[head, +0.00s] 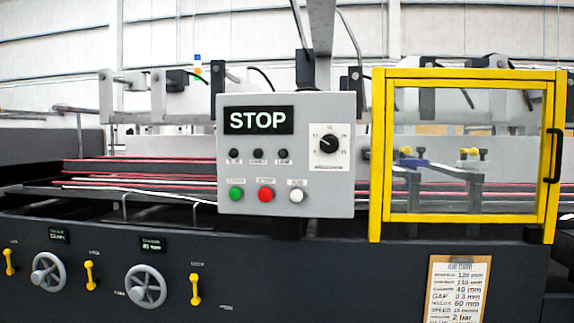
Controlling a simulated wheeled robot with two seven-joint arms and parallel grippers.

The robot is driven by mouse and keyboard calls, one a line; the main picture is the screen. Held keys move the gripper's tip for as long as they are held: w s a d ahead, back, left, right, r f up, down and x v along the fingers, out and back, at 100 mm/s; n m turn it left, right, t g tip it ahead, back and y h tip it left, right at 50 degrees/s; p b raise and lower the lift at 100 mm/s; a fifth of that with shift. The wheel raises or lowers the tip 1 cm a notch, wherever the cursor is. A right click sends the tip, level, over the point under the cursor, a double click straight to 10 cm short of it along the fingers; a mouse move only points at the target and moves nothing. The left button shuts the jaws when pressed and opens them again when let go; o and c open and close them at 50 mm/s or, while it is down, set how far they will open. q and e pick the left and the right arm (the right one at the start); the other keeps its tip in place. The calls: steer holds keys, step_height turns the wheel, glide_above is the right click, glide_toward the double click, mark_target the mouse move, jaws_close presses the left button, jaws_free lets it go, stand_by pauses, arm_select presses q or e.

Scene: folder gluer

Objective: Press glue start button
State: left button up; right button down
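A light grey control panel (310,188) stands upright in the middle of the head view, facing me. Its dark display (258,120) reads STOP. Along its lower edge are a green button (236,194), a red button (266,195) and a white button (297,196). The small labels above them are hard to read; the green one's may say START. Three small black knobs or lamps sit in a row above, and a black rotary dial (329,145) is at the right. Neither of my grippers is in view.
A yellow-framed clear guard door (378,165) with a black handle (553,155) is right of the panel. The dark machine front (330,280) carries handwheels (146,287) and yellow levers (195,289). A clipboard (457,290) hangs at lower right. The space before the panel looks clear.

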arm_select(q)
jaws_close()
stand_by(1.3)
